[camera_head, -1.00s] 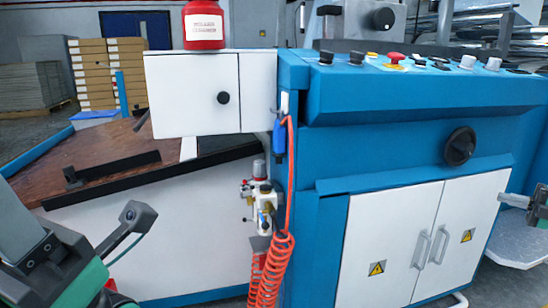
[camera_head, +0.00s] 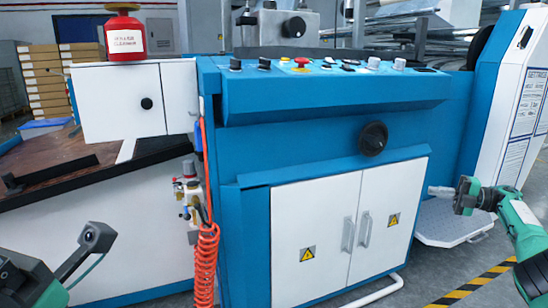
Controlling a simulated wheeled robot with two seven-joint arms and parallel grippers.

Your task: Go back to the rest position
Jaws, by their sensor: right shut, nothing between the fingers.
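My right gripper (camera_head: 440,191) is at the right edge of the machine, in front of the blue side and above a grey metal step. It is shut and empty, its fingers pointing left. Its green and grey arm comes in from the lower right. My left arm shows at the lower left, with a dark grey camera-like part; the left gripper's fingers are not visible. The blue laminating machine (camera_head: 310,150) stands in front of me, with white double doors and a control panel on top.
A red container (camera_head: 124,38) stands on the white cabinet (camera_head: 112,105) at left. A coiled red hose (camera_head: 206,262) hangs beside the machine. The grey step (camera_head: 448,222) sits low at right, near yellow-black floor tape (camera_head: 470,285). Stacked boxes (camera_head: 48,80) stand behind at left.

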